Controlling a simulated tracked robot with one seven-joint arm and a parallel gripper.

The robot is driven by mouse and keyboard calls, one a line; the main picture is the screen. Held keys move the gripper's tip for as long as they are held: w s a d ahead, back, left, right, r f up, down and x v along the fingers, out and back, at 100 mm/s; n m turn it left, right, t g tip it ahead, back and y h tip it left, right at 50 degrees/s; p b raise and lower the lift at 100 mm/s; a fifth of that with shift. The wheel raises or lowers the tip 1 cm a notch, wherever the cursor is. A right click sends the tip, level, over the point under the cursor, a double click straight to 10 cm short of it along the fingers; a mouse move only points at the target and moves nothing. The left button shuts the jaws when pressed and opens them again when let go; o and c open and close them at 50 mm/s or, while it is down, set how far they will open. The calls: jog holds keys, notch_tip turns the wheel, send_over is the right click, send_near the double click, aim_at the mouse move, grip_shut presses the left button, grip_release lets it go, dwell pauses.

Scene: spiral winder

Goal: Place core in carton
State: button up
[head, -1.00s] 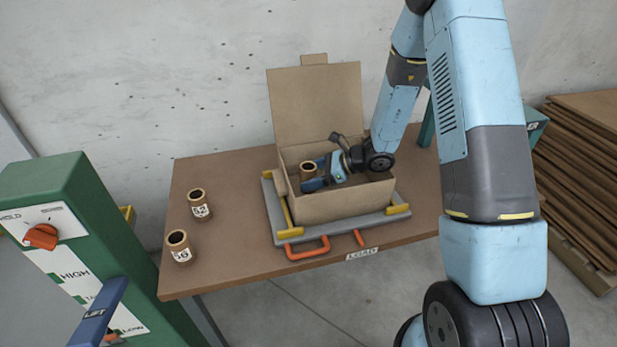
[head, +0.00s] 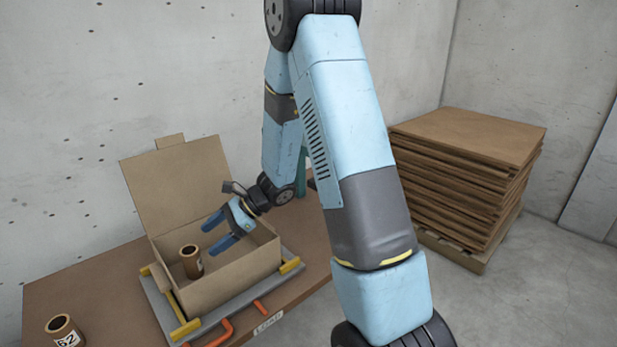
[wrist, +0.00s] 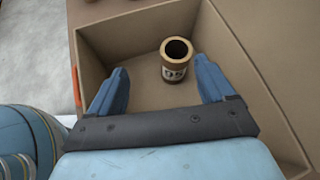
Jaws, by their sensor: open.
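The open carton (head: 232,284) stands on the table with its lid flap (head: 180,180) raised at the back. A brown cardboard core (head: 191,262) with a white label stands upright inside it, toward the left. In the wrist view the core (wrist: 175,62) stands on the carton floor, beyond my fingertips. My gripper (head: 219,232) is open and empty at the carton's right part, its blue fingers pointing toward the core but apart from it. In the wrist view my gripper (wrist: 162,82) shows both fingers spread wide. A second core (head: 65,332), labelled 62, stands on the table at lower left.
The brown table (head: 85,280) has free room left of the tray. A stack of brown boards (head: 462,165) stands on a pallet at right.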

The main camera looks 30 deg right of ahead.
jog(key=s+d+r+n+t+h, duration=0.2)
jog(key=s+d+r+n+h, duration=0.3)
jog(key=s+d+r+n, duration=0.3)
jog(key=s+d+r+n+t+h, duration=0.3)
jog(key=s+d+r+n+h, duration=0.3)
jog(key=s+r, duration=1)
jog(key=d+r+n, duration=0.2)
jog(key=d, duration=0.1)
jog(key=shift+s+n+h, duration=0.15)
jog(key=shift+n+h, duration=0.15)
